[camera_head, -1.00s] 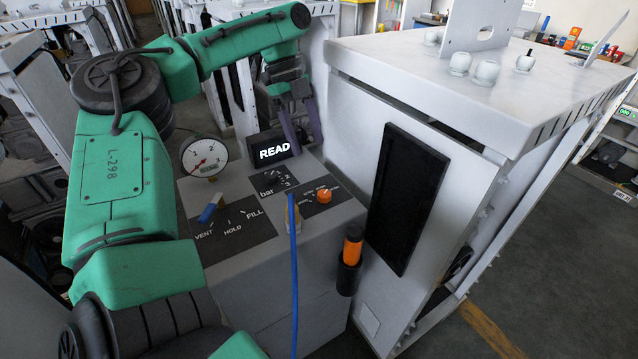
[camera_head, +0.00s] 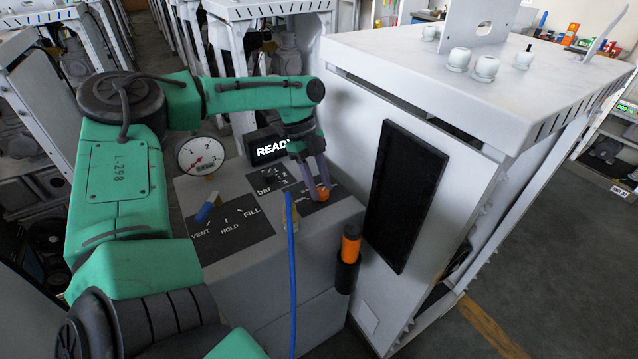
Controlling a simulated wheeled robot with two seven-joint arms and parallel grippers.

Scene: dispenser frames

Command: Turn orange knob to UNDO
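The orange knob (camera_head: 323,194) sits on a small dark dial plate on the grey console's top, right of the bar dial (camera_head: 272,181). My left gripper (camera_head: 319,192) comes down from above, with its two purple-grey fingers at either side of the knob. The fingers stand apart; whether they touch the knob is too small to tell. They partly cover the knob and the plate's markings, so its labels, including UNDO, cannot be read. My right gripper is not in view.
A blue lever (camera_head: 208,207) on the VENT/HOLD/FILL plate, a pressure gauge (camera_head: 201,156) and a READY display (camera_head: 268,148) share the console. A blue hose (camera_head: 292,270) rises in front. An orange-topped handle (camera_head: 351,247) hangs at its right side, near a white cabinet (camera_head: 355,160).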

